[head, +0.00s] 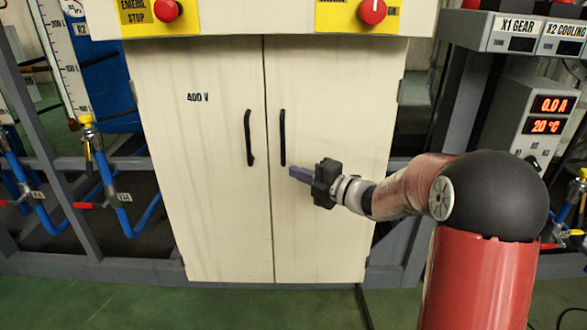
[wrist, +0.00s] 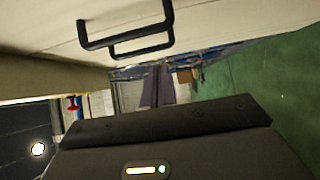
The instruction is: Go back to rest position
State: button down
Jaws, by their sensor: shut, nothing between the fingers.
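My gripper (head: 300,175) is in front of the right door of a cream cabinet (head: 215,215) in the head view. Its purple fingers are shut with nothing between them. They point left, just below and right of the black right door handle (head: 282,138). I cannot tell whether they touch the door. The left door handle (head: 249,138) hangs beside it. Both doors look closed. In the wrist view the fingers (wrist: 155,88) show past the dark gripper body, and a black handle (wrist: 125,30) is at the top.
Red emergency buttons (head: 372,11) sit on yellow plates above the doors. Blue pipes (head: 125,215) with valves run at the left on a grey frame. A display box (head: 545,118) reading 0.0 A and 20 °C is at the right. Green floor (head: 90,305) lies in front.

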jog(key=v, duration=0.8)
jog(key=s+a+f+n+g+h, duration=0.1)
jog(key=s+a+n+g+h, duration=0.2)
jog(key=s+n, duration=0.8)
jog(key=s+a+f+n+g+h, duration=0.1)
jog(key=s+a+n+g+h, duration=0.3)
jog(key=s+n, duration=0.65)
jog(key=s+d+n+t+h, duration=0.1)
jog(key=s+d+n+h, duration=0.2)
jog(key=d+n, duration=0.3)
jog(key=s+d+n+h, duration=0.4)
jog(key=s+d+n, duration=0.1)
jog(key=n, duration=1)
jog(key=shift+s+d+n+t, duration=0.15)
jog(key=shift+d+n+t, duration=0.25)
jog(key=shift+d, duration=0.45)
jog(key=shift+f, duration=0.1)
